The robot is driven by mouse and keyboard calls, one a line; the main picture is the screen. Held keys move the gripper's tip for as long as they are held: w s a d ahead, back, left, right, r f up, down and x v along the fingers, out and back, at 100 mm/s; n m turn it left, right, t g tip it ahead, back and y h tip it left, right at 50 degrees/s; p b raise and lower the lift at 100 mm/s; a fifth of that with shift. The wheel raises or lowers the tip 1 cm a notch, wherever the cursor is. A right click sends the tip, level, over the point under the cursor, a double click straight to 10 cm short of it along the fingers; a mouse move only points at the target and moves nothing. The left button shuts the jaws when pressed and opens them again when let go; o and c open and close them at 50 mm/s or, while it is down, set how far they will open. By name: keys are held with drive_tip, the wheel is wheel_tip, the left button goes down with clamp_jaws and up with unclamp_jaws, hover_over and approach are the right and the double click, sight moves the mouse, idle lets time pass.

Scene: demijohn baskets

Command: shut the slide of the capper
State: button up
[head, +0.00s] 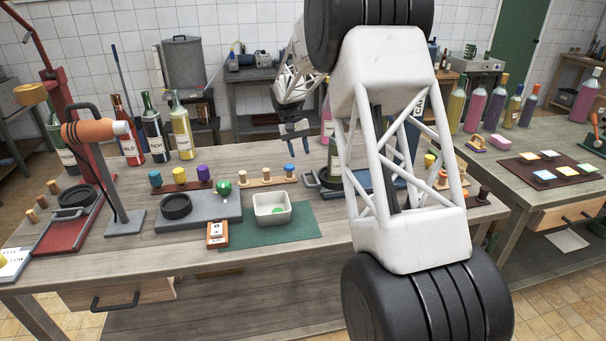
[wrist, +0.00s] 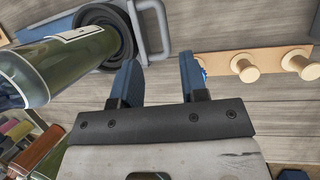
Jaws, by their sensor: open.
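The capper is mostly hidden behind my arm in the head view; a blue upright (head: 419,112) with the letters "CA" shows there. Its slide (head: 312,180) has a grey handle that sticks out to the left over the bench. In the wrist view the slide's grey handle (wrist: 163,32) is just beyond my fingers, and a black ring seat (wrist: 122,22) lies beside it. A green bottle (wrist: 25,78) is close at left; in the head view the bottle (head: 334,165) is partly hidden. My gripper (head: 294,137), also in the wrist view (wrist: 157,65), is open and empty, apart from the handle.
A wooden peg rack (wrist: 245,65) lies right of my fingers in the wrist view.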

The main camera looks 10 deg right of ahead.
sight(304, 177)
drive_tip(key=shift+w+f, duration=1)
drive_tip(key=shift+w, duration=0.05)
drive_tip(key=shift+s+f, duration=0.1)
drive_tip(key=shift+x, duration=3.75)
drive_tip(key=shift+s+d, duration=0.1)
clamp_jaws()
